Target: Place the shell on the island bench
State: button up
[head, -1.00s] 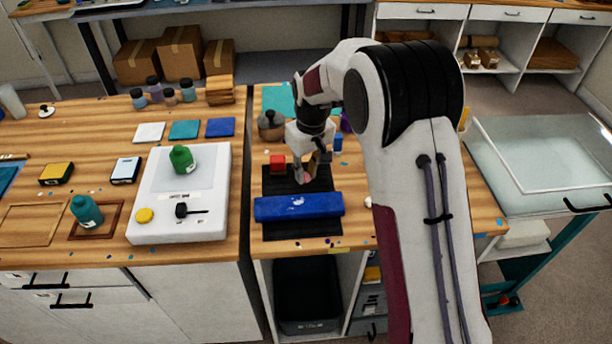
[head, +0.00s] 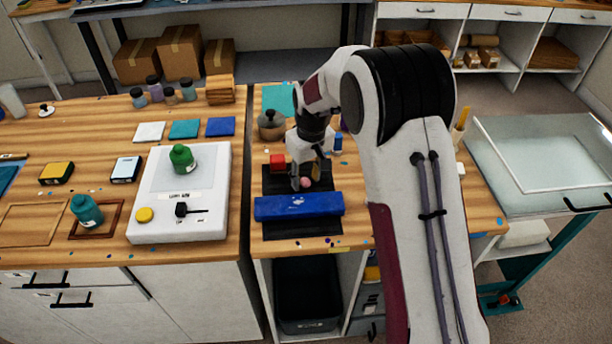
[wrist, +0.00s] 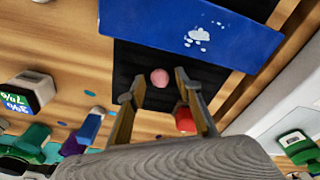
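A small, rounded pink thing, which looks like the shell (head: 306,183), is at the black mat on the right-hand wooden bench (head: 350,235), behind a blue block. It also shows in the wrist view (wrist: 160,77), over the mat and in line with the gap between my fingers. My gripper (head: 307,177) points down at the mat with its fingers apart. In the wrist view my gripper (wrist: 158,85) has one finger on each side of the shell, with visible space on both sides. I cannot tell whether the fingertips reach down beside it.
The blue block (head: 298,207) lies across the black mat (head: 287,230) in front of my gripper. A red block (head: 277,164) stands close to its left. A round pot (head: 271,126) is behind. A white scale (head: 180,225) with a green bottle is on the left bench.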

aim_at(308, 184)
jog(key=shift+r, duration=0.1)
jog(key=shift+s+d+r, duration=0.1)
jog(key=shift+s+r, duration=0.1)
jog(key=shift+r, duration=1.7)
jog(key=shift+s+d+r, duration=0.1)
jog(key=shift+s+r, duration=0.1)
jog(key=shift+r, duration=1.7)
